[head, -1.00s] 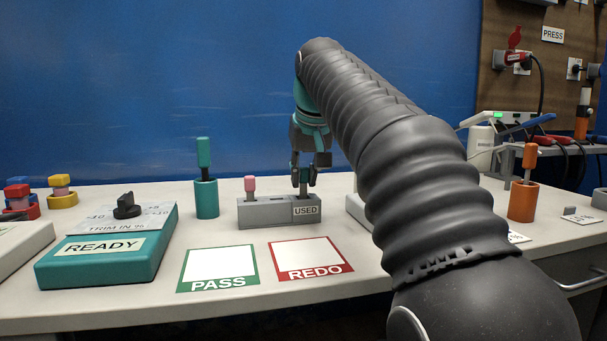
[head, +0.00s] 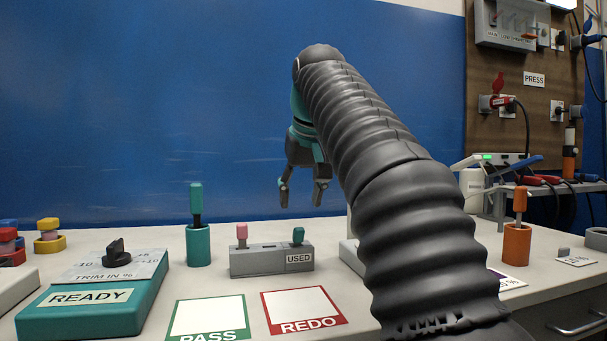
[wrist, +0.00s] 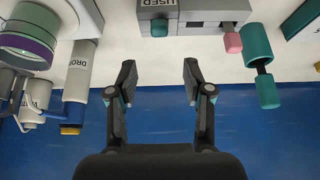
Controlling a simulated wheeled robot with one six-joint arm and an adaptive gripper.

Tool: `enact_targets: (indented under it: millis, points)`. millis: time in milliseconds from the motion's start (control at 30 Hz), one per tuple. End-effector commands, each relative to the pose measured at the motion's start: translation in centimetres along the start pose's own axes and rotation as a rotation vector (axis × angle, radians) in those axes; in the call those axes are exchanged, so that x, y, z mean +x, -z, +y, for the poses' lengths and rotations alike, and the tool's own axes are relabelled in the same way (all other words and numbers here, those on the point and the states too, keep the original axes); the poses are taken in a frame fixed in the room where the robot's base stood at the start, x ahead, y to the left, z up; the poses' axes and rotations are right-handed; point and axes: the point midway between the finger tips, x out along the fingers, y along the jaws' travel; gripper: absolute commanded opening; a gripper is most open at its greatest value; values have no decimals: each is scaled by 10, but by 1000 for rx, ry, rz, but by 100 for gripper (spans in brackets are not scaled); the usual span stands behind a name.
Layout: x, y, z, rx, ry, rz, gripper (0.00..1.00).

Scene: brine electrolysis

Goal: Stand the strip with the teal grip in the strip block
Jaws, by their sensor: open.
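The grey strip block (head: 260,261) stands on the bench and has a USED label at its right end. A strip with a teal grip (head: 298,235) stands upright in the slot at that end. A strip with a pink grip (head: 242,232) stands at the block's left end. My gripper (head: 303,200) is open and empty above and behind the block, clear of the teal grip. In the wrist view, the open fingers (wrist: 158,80) have nothing between them, and the teal grip (wrist: 159,28) and pink grip (wrist: 233,42) show beyond them.
A teal holder (head: 198,246) with a teal-handled tool stands left of the block. An orange holder (head: 516,245) stands at right. The READY box (head: 90,300) is at front left. PASS (head: 207,318) and REDO (head: 302,310) cards lie in front. A blue wall stands behind.

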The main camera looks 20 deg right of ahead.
Motion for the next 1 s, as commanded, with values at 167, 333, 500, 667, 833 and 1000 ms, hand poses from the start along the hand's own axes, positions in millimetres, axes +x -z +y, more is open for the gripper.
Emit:
enact_targets:
  millis: [167, 333, 500, 667, 833, 1000]
  points:
    - [-26, 1, 0, 0, 0, 2, 51]
    - [-40, 1, 0, 0, 0, 1, 51]
    - [-49, 0, 0, 0, 0, 0, 51]
    - [-52, 0, 0, 0, 0, -1, 51]
    - [-52, 0, 0, 0, 0, -1, 51]
    - [-52, 0, 0, 0, 0, -1, 51]
